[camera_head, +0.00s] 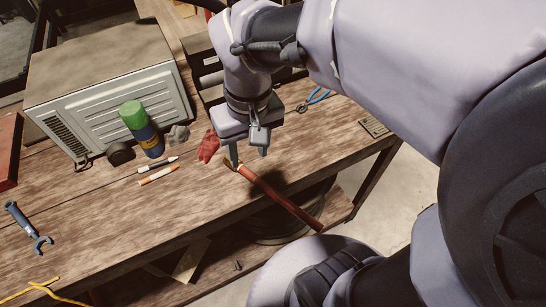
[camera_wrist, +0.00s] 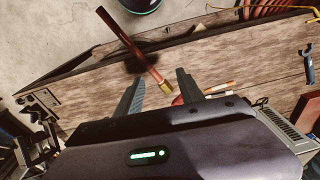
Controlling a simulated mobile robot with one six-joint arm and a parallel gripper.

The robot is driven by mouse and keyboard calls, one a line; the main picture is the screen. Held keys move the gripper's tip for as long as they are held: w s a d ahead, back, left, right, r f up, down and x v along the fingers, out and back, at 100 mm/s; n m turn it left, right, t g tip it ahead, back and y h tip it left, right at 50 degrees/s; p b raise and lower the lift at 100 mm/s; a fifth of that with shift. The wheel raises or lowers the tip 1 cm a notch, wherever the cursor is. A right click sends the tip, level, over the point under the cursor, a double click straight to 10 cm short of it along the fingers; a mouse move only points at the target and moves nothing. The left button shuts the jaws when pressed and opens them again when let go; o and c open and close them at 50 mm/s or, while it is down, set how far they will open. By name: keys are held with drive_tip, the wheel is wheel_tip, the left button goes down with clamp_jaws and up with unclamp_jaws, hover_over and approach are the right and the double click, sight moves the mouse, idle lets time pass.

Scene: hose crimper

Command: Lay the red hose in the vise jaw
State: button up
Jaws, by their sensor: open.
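The red hose (camera_head: 282,198) lies slanting across the front of the wooden bench, its far end at the brass fitting (camera_head: 233,162) and its near end sticking out past the front edge. It also shows in the wrist view (camera_wrist: 130,45), with the fitting (camera_wrist: 164,86) between the two fingers. My gripper (camera_head: 247,158) is open, pointing down over the fitting end. In the wrist view my gripper (camera_wrist: 160,82) has its fingers apart, one on each side of the hose end, and is empty. I cannot make out the vise jaw in either view.
A grey metal box (camera_head: 110,90), a green-topped can (camera_head: 140,125), a red cloth-like item (camera_head: 208,146), two markers (camera_head: 158,172) and a wrench (camera_head: 28,228) are on the bench (camera_head: 120,235). Blue-handled pliers (camera_head: 314,98) lie at the back. The front left is mostly clear.

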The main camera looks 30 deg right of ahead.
drive_tip(key=s+a+r+m+t+y, duration=0.1)
drive_tip(key=s+a+r+m+t, duration=0.1)
drive_tip(key=s+r+m+t, duration=0.2)
drive_tip(key=s+t, duration=0.1)
drive_tip(key=s, duration=0.2)
drive_tip(key=shift+a+r+y, duration=0.2)
drive_tip(key=shift+a+y, duration=0.1)
drive_tip(key=shift+a, duration=0.1)
wheel_tip(320, 180, down, 11)
drive_tip(key=b, duration=1.1)
drive_tip(key=shift+o, duration=0.3)
